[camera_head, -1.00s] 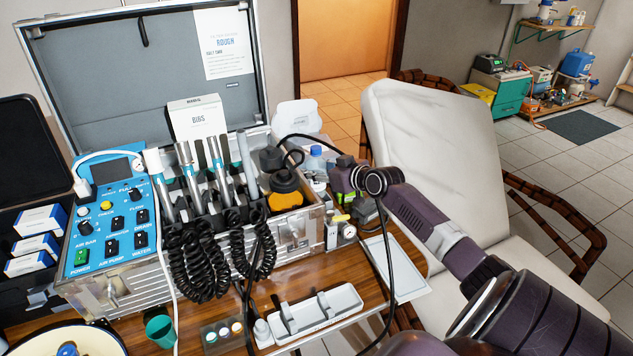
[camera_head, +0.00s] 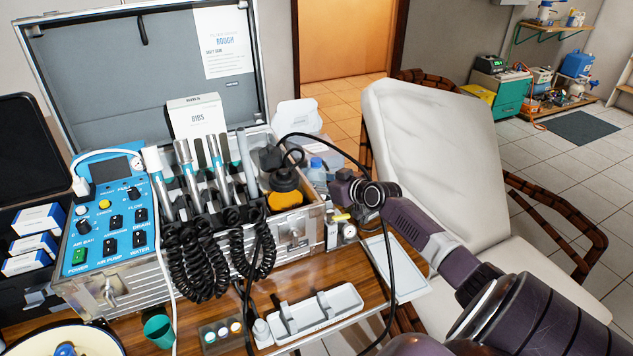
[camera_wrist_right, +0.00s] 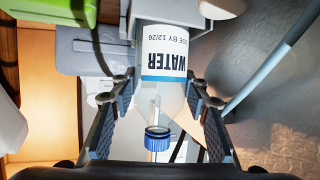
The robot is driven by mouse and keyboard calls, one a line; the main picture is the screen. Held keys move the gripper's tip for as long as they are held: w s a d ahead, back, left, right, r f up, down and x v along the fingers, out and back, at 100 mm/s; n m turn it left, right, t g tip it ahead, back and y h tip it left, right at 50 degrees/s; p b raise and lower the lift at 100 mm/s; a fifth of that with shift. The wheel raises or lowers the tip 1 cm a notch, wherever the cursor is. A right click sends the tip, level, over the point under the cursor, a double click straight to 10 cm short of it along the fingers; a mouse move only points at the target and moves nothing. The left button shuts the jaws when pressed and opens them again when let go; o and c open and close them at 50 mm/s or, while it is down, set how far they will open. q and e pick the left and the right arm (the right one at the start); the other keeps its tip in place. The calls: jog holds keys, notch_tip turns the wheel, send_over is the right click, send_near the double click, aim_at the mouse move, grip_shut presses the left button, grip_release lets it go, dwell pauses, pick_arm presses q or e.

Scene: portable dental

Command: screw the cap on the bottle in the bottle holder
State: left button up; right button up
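A clear bottle with a blue cap on top (camera_head: 317,162) stands at the right end of the metal case in the head view. In the right wrist view a white and blue WATER label (camera_wrist_right: 165,52) shows beyond the fingertips. A blue cap (camera_wrist_right: 157,138) with a thin clear tube shows lower between the fingers. My right gripper (camera_wrist_right: 160,85) has its fingers wide apart, with gaps beside the cap. It also shows beside the bottle in the head view (camera_head: 338,190). Whether the cap is seated cannot be told. The bottle holder is not clear. My left gripper is out of view.
The metal case (camera_head: 290,238) holds several corded handpieces and a yellow-based black item (camera_head: 285,195). A black hose (camera_head: 388,270) loops past my right arm. A white chair (camera_head: 430,150) stands behind.

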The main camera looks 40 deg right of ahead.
jog(key=o, duration=0.3)
jog(key=shift+r, duration=0.2)
jog(key=shift+s, duration=0.45)
jog(key=p+v, duration=0.1)
jog(key=v, duration=1)
jog(key=shift+r, duration=0.2)
